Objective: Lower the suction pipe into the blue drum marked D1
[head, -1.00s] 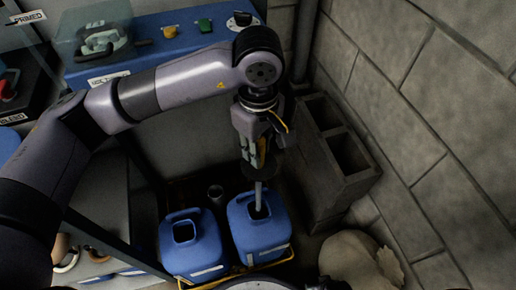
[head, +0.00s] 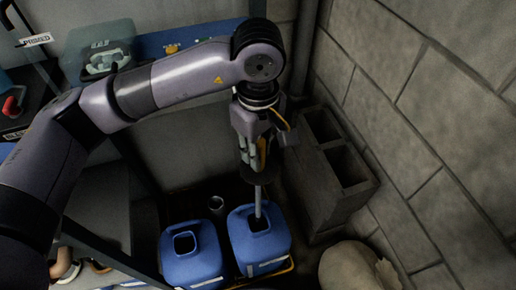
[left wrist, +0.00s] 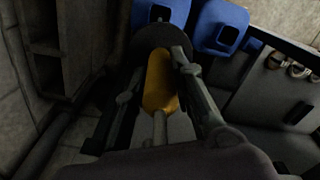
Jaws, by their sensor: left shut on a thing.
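My left gripper (head: 254,150) is shut on the suction pipe (head: 258,203), which hangs nearly upright below a dark round disc. In the left wrist view, the pipe's yellow grip (left wrist: 160,82) is between the fingers, with the disc (left wrist: 158,42) beyond it. The pipe's lower end is at the mouth of the right blue drum (head: 262,252); how far inside it reaches I cannot tell. A second blue drum (head: 192,262), with an open mouth, stands to its left. I cannot read a D1 mark on either drum. My right gripper is not in view.
Hollow concrete blocks (head: 325,170) stand right of the drums, against the block wall (head: 430,130). A pale sack (head: 350,268) lies in front of them. A blue bench (head: 180,45) is at the back.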

